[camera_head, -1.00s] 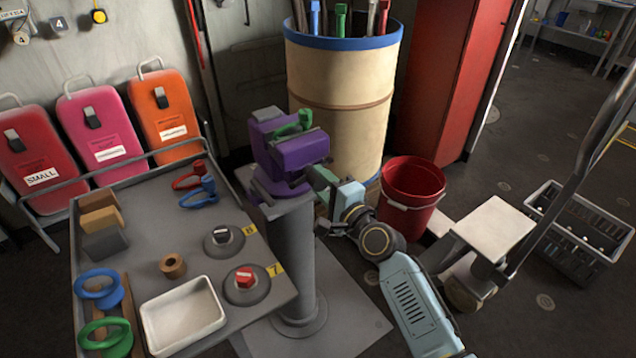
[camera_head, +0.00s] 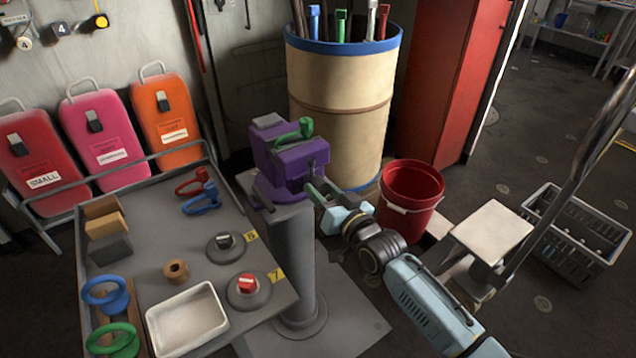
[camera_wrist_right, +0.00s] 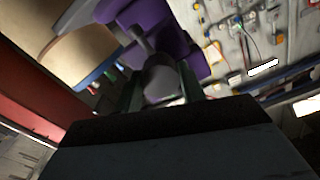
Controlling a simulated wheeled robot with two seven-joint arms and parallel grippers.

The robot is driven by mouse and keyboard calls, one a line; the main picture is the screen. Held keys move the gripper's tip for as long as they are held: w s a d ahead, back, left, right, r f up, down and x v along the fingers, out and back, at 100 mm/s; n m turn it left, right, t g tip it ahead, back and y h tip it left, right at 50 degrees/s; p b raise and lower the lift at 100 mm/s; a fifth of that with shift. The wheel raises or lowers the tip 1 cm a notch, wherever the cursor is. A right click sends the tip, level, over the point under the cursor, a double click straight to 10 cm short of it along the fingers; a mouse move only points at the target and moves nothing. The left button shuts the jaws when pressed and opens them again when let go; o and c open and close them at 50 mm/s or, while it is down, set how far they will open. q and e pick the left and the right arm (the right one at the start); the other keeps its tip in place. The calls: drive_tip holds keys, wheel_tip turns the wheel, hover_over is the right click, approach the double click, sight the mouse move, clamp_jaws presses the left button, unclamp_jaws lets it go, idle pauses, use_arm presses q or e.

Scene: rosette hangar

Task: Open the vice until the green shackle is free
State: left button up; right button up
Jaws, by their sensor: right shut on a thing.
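The purple vice (camera_head: 303,165) stands on a grey pedestal (camera_head: 290,255) beside the table; it also shows in the wrist view (camera_wrist_right: 185,50). The green shackle (camera_head: 295,134) sits at the top of the vice, between its jaws. I cannot tell whether the jaws touch it. My right gripper (camera_head: 319,191) is at the front of the vice, shut on the vice's grey handle (camera_wrist_right: 160,84), which shows between the green fingers in the wrist view. The shackle is not clear in the wrist view. My left gripper is not in view.
The grey table (camera_head: 150,235) at left carries red and blue shackles, rings, two knobs and a white tray (camera_head: 187,320). A cream barrel (camera_head: 345,95) stands behind the vice. A red bucket (camera_head: 411,190), a trolley (camera_head: 492,232) and a grey crate (camera_head: 575,235) stand at right.

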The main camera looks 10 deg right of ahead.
drive_tip(key=shift+f, duration=0.1)
drive_tip(key=n+p, duration=0.1)
drive_tip(key=n, duration=0.1)
drive_tip(key=shift+n, duration=0.3)
drive_tip(key=shift+n+p, duration=0.35)
drive_tip(key=shift+n, duration=0.75)
drive_tip(key=n, duration=0.4)
drive_tip(key=shift+p, duration=0.3)
drive_tip(key=n, duration=0.3)
drive_tip(key=shift+s+n, duration=0.1)
drive_tip(key=shift+n, duration=0.2)
drive_tip(key=o, duration=1)
drive_tip(key=shift+o, duration=0.2)
drive_tip(key=shift+d, duration=0.1)
